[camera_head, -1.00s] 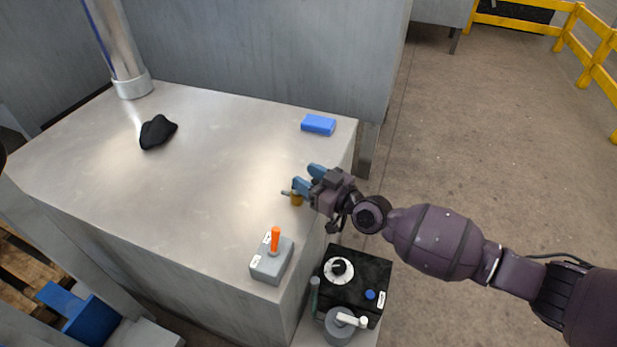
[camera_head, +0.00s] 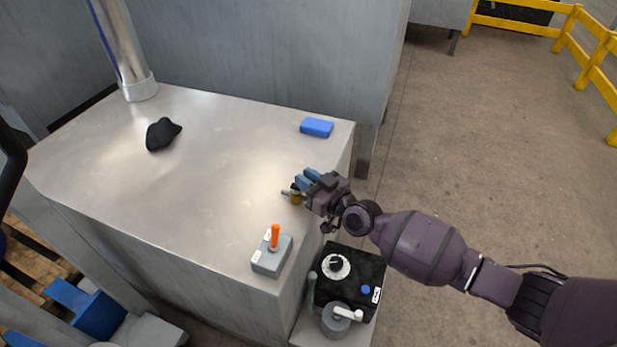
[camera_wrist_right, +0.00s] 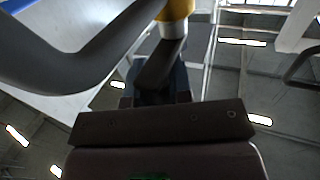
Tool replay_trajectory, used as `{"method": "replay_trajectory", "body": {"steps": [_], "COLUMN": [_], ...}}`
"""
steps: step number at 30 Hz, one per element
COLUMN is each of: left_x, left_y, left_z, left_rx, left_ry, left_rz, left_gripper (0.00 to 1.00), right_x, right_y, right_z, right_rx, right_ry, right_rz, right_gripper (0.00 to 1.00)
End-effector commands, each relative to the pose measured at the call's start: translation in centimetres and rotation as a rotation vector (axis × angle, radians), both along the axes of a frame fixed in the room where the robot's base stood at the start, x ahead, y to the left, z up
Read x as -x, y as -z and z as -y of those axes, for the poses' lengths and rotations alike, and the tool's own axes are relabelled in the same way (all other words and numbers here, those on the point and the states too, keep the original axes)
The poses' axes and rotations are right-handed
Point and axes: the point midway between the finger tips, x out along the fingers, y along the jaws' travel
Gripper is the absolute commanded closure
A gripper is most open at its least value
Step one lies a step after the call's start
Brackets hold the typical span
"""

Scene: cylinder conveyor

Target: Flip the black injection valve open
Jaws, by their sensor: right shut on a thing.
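A small brass-coloured valve body (camera_head: 296,196) stands near the right edge of the metal worktop, with a short stem to its left. My right gripper (camera_head: 308,178) is beside and partly over it, with its blue fingertips close together. In the right wrist view, a yellow body (camera_wrist_right: 178,9) with a pale collar shows at the top, and a black lever (camera_wrist_right: 158,66) runs from it down to my gripper, which is shut on it. The gripper hides the lever in the head view. My left gripper is out of sight.
A grey box (camera_head: 271,258) with an orange lever stands at the worktop's front right corner. A black unit (camera_head: 350,273) with a white dial sits below the right edge. A blue block (camera_head: 317,127) and a black cloth-like thing (camera_head: 163,134) lie farther back. The worktop's middle is clear.

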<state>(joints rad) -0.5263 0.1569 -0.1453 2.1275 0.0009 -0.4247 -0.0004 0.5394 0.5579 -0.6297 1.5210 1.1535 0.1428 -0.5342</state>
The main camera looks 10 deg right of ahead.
Motion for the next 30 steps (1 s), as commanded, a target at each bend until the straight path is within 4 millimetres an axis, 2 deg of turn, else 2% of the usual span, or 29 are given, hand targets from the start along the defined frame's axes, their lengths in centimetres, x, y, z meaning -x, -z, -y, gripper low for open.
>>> {"method": "replay_trajectory", "body": {"steps": [1,6,11,12,17,26,30], "left_x": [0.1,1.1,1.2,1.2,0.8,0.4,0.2], "left_y": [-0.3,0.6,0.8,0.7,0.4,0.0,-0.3], "left_z": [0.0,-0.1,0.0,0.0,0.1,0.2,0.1], "left_rx": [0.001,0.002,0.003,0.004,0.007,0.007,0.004], "left_ry": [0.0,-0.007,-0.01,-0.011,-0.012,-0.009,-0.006], "left_rz": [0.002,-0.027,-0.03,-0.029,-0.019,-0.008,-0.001], "left_gripper": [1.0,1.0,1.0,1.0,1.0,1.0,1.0], "right_x": [-0.1,0.0,0.0,0.0,0.1,0.2,1.1], "right_y": [-0.6,-0.1,-0.1,-0.1,0.0,0.0,-0.1], "right_z": [0.0,-0.1,-0.1,-0.1,-0.1,0.0,0.6], "right_rx": [-0.003,-0.002,-0.002,-0.002,-0.002,-0.001,0.0], "right_ry": [0.007,0.012,0.011,0.011,0.011,0.011,0.011], "right_rz": [0.006,0.003,0.001,0.001,0.001,-0.001,0.001], "right_gripper": [1.0,1.0,1.0,0.78,0.55,0.55,0.55]}}
